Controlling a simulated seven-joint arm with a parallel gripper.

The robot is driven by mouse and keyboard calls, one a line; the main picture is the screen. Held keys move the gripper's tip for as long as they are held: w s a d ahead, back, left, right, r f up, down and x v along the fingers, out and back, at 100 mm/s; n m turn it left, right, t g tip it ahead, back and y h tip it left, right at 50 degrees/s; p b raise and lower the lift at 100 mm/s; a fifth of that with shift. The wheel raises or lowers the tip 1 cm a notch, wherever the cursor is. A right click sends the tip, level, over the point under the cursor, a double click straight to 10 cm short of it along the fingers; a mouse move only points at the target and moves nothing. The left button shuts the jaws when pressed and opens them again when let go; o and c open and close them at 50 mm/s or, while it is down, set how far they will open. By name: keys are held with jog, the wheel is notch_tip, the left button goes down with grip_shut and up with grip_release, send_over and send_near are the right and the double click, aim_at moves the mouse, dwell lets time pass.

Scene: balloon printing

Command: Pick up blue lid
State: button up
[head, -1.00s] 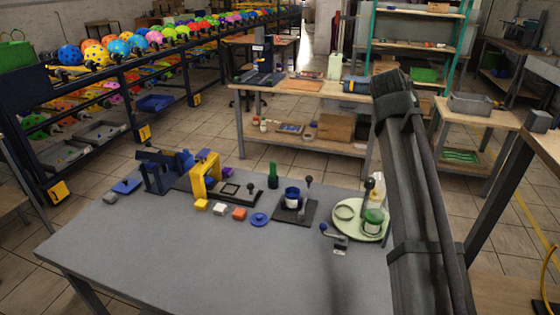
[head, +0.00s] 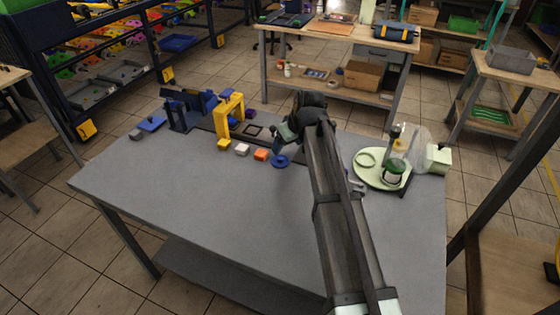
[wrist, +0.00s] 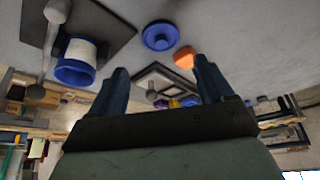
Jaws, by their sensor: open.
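The blue lid (head: 280,161) is a small round disc with a raised knob, lying on the grey table (head: 190,195). In the wrist view the lid (wrist: 160,36) is seen beyond my fingertips, between them and a little apart. My gripper (head: 279,143) is just behind and above the lid in the head view. In the wrist view my gripper (wrist: 162,72) has its two blue fingers spread with nothing held between them. A blue cup with a white band (wrist: 77,60) stands on a dark plate at the left in the wrist view.
An orange block (head: 261,155) lies close left of the lid, with white (head: 242,150) and yellow (head: 224,144) blocks further left. A yellow arch (head: 229,114) stands behind them. A pale round tray (head: 367,177) is at the right. The front of the table is clear.

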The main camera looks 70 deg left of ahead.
aim_at(280, 158)
jog(key=shift+x, duration=4.55)
jog(key=shift+s, duration=0.1)
jog(key=c, duration=0.7)
